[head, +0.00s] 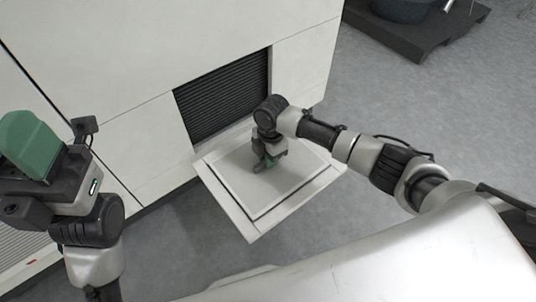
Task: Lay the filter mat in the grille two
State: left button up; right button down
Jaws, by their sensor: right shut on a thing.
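The filter mat (284,185) is a flat, pale rectangular sheet. It lies within or just over the grille two (252,232), a white frame folded down and out from the cabinet; I cannot tell whether the mat touches it all round. A dark line shows along the mat's near and right edges. My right gripper (263,164) points down at the middle of the mat and is shut on it; its fingertips are small and partly hidden. My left gripper (32,145), with green fingers, is raised at the far left, away from the mat; its opening is unclear.
A dark louvred opening (222,97) in the white cabinet (120,60) lies behind the grille. A dark platform (425,30) with a round dark object stands at the top right. Grey floor (440,110) is clear to the right.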

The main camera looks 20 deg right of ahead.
jog(key=shift+f, duration=0.3)
jog(key=c, duration=1)
grip_release()
